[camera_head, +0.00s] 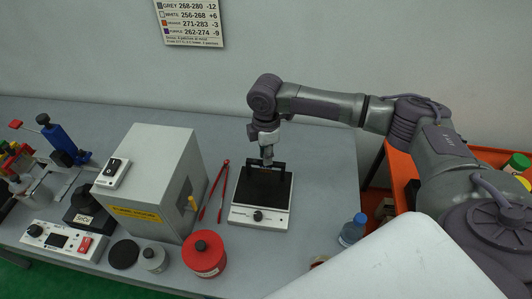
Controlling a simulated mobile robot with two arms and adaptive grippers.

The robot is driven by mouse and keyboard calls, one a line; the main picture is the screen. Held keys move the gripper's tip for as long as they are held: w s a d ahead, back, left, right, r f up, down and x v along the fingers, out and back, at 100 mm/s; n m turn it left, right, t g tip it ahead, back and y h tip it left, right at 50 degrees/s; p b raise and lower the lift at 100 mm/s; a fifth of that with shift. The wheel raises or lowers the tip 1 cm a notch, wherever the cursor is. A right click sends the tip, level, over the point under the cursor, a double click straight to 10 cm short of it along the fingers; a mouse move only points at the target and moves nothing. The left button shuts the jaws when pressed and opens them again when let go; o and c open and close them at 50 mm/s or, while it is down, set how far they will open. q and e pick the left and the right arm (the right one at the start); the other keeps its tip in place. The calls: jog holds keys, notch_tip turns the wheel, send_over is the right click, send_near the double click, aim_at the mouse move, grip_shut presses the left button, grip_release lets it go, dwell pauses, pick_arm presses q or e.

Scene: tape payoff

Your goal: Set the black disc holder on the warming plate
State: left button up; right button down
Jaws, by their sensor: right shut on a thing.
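The warming plate (249,216) is a light-bodied unit with a dark square top and a front knob, right of the middle of the bench. My right gripper (267,158) points down over the back part of the plate. It is shut on a small black piece with upright ends, which looks like the black disc holder (282,169). The holder is at or just above the dark top; black against black, I cannot tell whether it touches. The gripper hides its middle. My left gripper is not in view.
Red tongs (223,190) lie just left of the plate, beside a grey box (152,170). A red canister (204,254), a small jar (153,258) and a black disc (124,253) stand in front. A blue-capped bottle (353,230) is at right.

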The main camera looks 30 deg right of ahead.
jog(key=shift+f, duration=0.25)
jog(key=c, duration=1)
grip_release()
jog(key=shift+o, duration=0.4)
jog(key=o, duration=0.5)
notch_tip(320, 180, up, 7)
jog(key=p, duration=0.8)
jog(key=shift+r, duration=0.1)
